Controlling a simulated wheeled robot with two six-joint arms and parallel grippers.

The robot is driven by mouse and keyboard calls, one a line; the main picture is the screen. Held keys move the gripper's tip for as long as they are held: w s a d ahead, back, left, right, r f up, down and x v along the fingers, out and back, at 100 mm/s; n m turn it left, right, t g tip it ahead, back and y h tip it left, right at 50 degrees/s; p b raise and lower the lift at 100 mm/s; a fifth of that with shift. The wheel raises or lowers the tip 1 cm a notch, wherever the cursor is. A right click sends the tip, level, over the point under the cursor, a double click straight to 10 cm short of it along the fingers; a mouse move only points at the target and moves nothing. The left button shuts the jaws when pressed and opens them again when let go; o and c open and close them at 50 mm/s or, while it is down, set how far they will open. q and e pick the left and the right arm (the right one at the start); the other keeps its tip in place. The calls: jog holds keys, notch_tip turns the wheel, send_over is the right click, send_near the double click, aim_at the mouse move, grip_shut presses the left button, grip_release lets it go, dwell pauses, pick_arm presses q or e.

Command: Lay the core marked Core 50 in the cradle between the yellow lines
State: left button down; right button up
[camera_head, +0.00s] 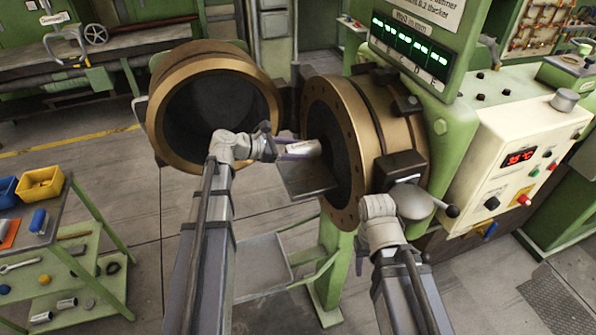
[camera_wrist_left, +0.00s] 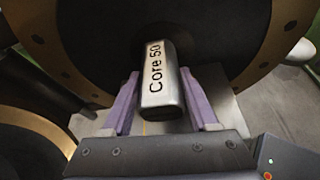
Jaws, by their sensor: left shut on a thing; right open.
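The core marked Core 50 (camera_wrist_left: 160,78), a pale metal cylinder with black lettering, lies between the purple fingers of my left gripper (camera_wrist_left: 162,108). My left gripper is shut on it. In the head view my left gripper (camera_head: 296,150) holds the core at the machine's dark round opening, above a grey plate, the cradle (camera_head: 306,182). A short piece of yellow line shows beside the core in the left wrist view; the rest is hidden. I cannot tell whether the core touches the cradle. My right gripper (camera_head: 408,199) is open and empty beside the machine, its fingers hard to make out.
A thick bronze-rimmed door (camera_head: 160,135) hangs open left of the bronze machine ring (camera_head: 345,205). A black-knobbed lever (camera_head: 450,211) is close to my right gripper. A cream control panel (camera_head: 520,150) stands at right. A tool cart (camera_head: 85,255) stands at left, with clear floor between.

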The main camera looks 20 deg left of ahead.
aim_at(298, 170)
pick_arm(q)
jog(key=shift+f+b, duration=2)
jog(key=shift+f, duration=0.5)
pick_arm(e)
jog(key=shift+f, duration=2.5)
pick_arm(q)
jog(key=shift+f, duration=0.2)
jog(key=shift+c, duration=0.8)
grip_release()
jog(key=shift+r, duration=0.1)
pick_arm(e)
jog(key=shift+f, duration=0.15)
pick_arm(q)
jog(key=shift+r, duration=0.15)
jog(key=p+v, duration=0.4)
jog(key=v, duration=0.8)
pick_arm(e)
jog(key=shift+r, duration=2.4)
